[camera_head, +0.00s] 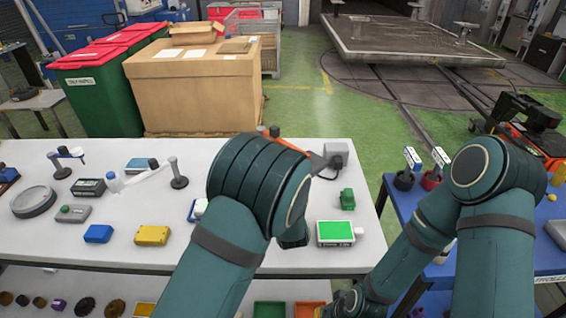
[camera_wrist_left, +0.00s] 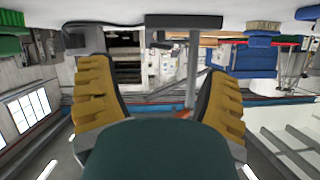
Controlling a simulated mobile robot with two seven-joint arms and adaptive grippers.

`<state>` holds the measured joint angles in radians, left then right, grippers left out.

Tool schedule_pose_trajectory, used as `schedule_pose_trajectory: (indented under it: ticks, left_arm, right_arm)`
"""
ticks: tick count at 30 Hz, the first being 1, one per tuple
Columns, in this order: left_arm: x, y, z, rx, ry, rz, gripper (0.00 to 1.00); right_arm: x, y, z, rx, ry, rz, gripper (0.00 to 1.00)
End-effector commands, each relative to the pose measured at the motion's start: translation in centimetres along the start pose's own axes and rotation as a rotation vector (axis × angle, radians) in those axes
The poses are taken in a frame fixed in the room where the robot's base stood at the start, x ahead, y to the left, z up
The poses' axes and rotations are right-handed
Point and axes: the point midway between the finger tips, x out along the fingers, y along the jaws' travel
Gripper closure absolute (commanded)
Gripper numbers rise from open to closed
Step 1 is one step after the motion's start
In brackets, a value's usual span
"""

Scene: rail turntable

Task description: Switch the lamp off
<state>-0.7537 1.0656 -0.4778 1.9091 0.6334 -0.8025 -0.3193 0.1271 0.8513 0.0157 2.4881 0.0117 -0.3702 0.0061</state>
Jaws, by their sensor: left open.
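A lamp-like stand with an orange arm (camera_head: 290,147) and a small grey head shows partly behind my left arm in the head view. In the left wrist view, which is upside down, a grey post (camera_wrist_left: 190,60) on a flat base stands beyond my fingers, with an orange bar crossing near its end. My left gripper (camera_wrist_left: 155,70) is open and nothing is visibly held between its yellow fingers. My left arm hides it in the head view. I cannot tell whether a lamp is lit. My right gripper (camera_head: 343,303) is low at the bottom edge, its fingers mostly hidden.
A similar stand with a white arm (camera_head: 145,181) and another with a blue top (camera_head: 70,152) are at the left of the white table (camera_head: 150,255). A grey box (camera_head: 337,155), a green-topped device (camera_head: 335,232) and a yellow box (camera_head: 152,235) also stand there. A blue table (camera_head: 400,215) is at right.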

Motion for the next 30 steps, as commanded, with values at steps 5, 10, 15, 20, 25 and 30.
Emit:
schedule_pose_trajectory:
  ticks: [5,10,15,20,25,30]
  left_arm:
    - [1.8,-0.2,-0.8,-0.001,0.002,-0.001,0.22]
    - [4.8,-0.4,-1.9,-0.001,0.002,-0.001,0.22]
    - [7.7,-0.6,-3.1,-0.001,0.002,-0.001,0.22]
    - [10.2,-0.7,-4.1,0.0,0.002,-0.001,0.22]
    - [12.7,-0.8,-4.3,0.001,0.001,-0.001,0.22]
    - [14.6,-0.7,-4.3,0.001,0.0,0.0,0.22]
  right_arm:
    - [0.0,0.0,0.1,0.0,-0.002,0.0,1.0]
    - [0.0,0.0,0.1,0.0,-0.001,0.0,1.0]
    - [0.0,0.0,0.0,0.0,-0.001,0.0,1.0]
    - [-0.1,0.0,0.0,0.0,-0.001,0.0,1.0]
    - [0.1,0.0,0.1,0.0,-0.001,0.0,1.0]
    - [0.1,0.1,0.1,0.0,-0.003,0.0,1.0]
